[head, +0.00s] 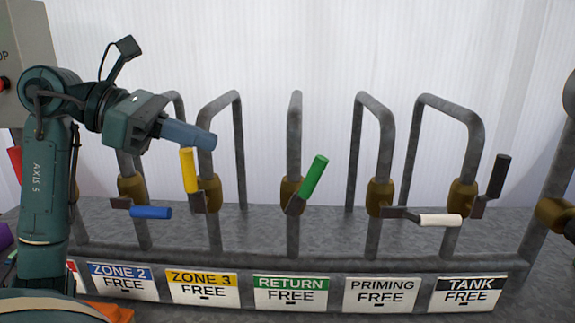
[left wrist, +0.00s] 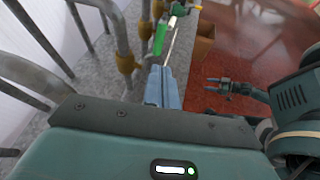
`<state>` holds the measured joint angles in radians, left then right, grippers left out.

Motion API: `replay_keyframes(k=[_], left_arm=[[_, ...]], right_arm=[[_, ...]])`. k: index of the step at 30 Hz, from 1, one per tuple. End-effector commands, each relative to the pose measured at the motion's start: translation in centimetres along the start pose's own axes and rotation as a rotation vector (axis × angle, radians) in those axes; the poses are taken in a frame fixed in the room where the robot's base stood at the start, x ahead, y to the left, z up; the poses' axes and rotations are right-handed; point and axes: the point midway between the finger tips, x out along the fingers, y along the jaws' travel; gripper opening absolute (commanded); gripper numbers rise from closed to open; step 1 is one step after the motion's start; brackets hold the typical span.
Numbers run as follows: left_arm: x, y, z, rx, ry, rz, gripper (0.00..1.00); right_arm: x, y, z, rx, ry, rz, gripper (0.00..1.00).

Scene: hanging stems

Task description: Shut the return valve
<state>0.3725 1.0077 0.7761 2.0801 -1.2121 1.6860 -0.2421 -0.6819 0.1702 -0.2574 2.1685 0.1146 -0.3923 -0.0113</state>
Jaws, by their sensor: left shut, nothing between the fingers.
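The return valve's green handle (head: 314,178) tilts up and to the right from its brass body on the middle hanging pipe, above the sign (head: 291,291) reading RETURN FREE. The green handle also shows beyond my fingers in the left wrist view (left wrist: 160,38). My left gripper (head: 205,140) is shut and empty, its blue fingers pointing right, left of the green handle and apart from it. In the left wrist view its fingers (left wrist: 162,88) are together. A small dark pronged part (left wrist: 225,88) there may be my right gripper; its state is unclear.
The yellow handle (head: 189,170) stands upright just below my left fingers. A blue handle (head: 151,212) lies level at left. The white handle (head: 440,220) lies level and the black handle (head: 499,176) stands upright at right. Grey pipes rise beside each valve.

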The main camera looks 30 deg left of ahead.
Motion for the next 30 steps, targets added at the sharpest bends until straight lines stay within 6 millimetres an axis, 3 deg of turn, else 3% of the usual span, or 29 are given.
replay_keyframes(k=[5,10,24,30], left_arm=[[0.2,0.0,0.0,-0.002,-0.001,-0.003,0.0],[1.6,-0.1,0.1,-0.003,-0.001,-0.006,0.0],[11.0,-0.1,0.3,-0.004,-0.004,-0.008,0.0],[13.4,-0.1,0.2,-0.005,-0.003,-0.005,0.0]], right_arm=[[-0.1,0.0,0.0,-0.001,-0.002,0.0,0.62],[-0.3,0.0,-0.4,-0.006,-0.002,0.002,0.62],[-1.2,-0.1,-1.5,-0.056,-0.028,0.014,0.62],[-1.4,-0.1,-1.6,-0.075,-0.036,0.015,0.62]])
